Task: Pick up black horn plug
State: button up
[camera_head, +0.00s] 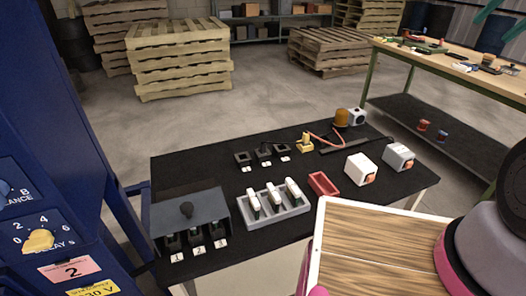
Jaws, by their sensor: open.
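I cannot pick out the black horn plug with certainty on the black table top (335,215). A small dark upright piece (264,146) stands at the middle one of three small black sockets (243,158) near the back of the table. A yellow plug (305,143) with a red cord stands to the right of them. My gripper's fingers are not in view; only part of my arm shows at the lower right.
A grey tray (291,213) holds white upright pieces. A red bin (323,184) and two white boxes (361,168) (398,157) stand to its right. A dark grey box (190,213) is at left, beside a blue cabinet (45,215).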

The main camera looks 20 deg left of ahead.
aim_at(262, 146)
jog(key=k+j+u, duration=0.3)
jog(key=j+u, duration=0.25)
jog(key=j, duration=0.15)
jog(key=k+j+u, duration=0.15)
jog(key=j+u, duration=0.15)
jog(key=j, duration=0.1)
